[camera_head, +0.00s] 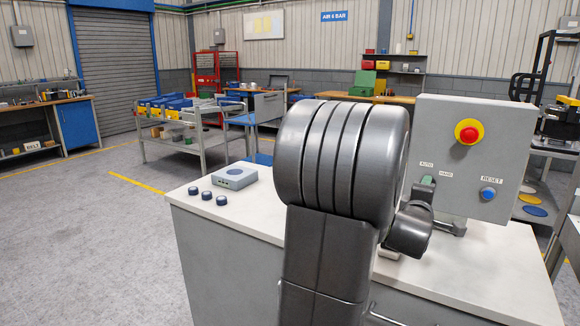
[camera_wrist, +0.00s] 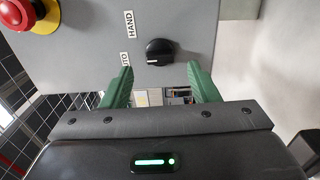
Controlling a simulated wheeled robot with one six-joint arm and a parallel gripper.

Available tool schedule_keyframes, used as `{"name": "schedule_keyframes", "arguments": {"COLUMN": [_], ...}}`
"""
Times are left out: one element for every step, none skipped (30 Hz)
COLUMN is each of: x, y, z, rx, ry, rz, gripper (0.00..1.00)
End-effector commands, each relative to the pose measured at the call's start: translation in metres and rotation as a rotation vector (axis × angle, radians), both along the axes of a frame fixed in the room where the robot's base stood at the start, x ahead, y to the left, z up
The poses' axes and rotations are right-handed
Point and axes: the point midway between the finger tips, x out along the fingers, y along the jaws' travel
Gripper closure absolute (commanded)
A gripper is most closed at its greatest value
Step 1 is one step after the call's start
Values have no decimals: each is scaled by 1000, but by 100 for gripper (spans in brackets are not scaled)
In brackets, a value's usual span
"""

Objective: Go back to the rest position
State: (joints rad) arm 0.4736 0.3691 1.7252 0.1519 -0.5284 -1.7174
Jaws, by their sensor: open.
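My gripper (camera_wrist: 159,68) is open, with its two green fingers apart and nothing between them. In the wrist view the fingertips lie just short of a black selector knob (camera_wrist: 160,50) on the grey control box, and they look clear of it. The labels HAND and AUTO stand beside the knob; which one it points at I cannot tell. In the head view my arm fills the middle, and a green finger (camera_head: 428,181) shows in front of the control box (camera_head: 465,125). The knob is hidden there.
The control box carries a red emergency button (camera_head: 468,132) on yellow and a blue RESET button (camera_head: 488,193). It stands on a white-topped cabinet (camera_head: 230,215). A small grey-blue box (camera_head: 235,178) and several dark blue discs lie at the left.

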Motion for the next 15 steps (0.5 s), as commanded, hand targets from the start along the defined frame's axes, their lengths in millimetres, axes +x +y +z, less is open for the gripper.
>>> {"name": "schedule_keyframes", "arguments": {"x": [7, 11, 15, 18, 21, 24, 26, 27, 29, 30, 31, 32, 32, 32, 32], "y": [-5, -7, -9, -11, -13, -15, -16, -17, -18, -19, -19, -19, -20, -20, -20], "z": [0, 0, 0, 0, 0, 0, 0, 0, 0, 0, 0, 0, 0, 0, 0], "rx": [1, 1, 1, 1, 0, 0, 0, 0, 0, 0, 0, 0, 0, 0, 0], "ry": [2, 1, 1, 1, 0, 0, 0, 0, 0, 0, 0, 0, 0, 0, 0], "rz": [0, 0, 0, 0, 0, 0, 0, 0, 0, 0, 0, 0, 0, 0, 0], "gripper": [45, 45, 45, 45, 45, 45, 45, 45, 45, 45, 45, 45, 45, 45, 45]}}
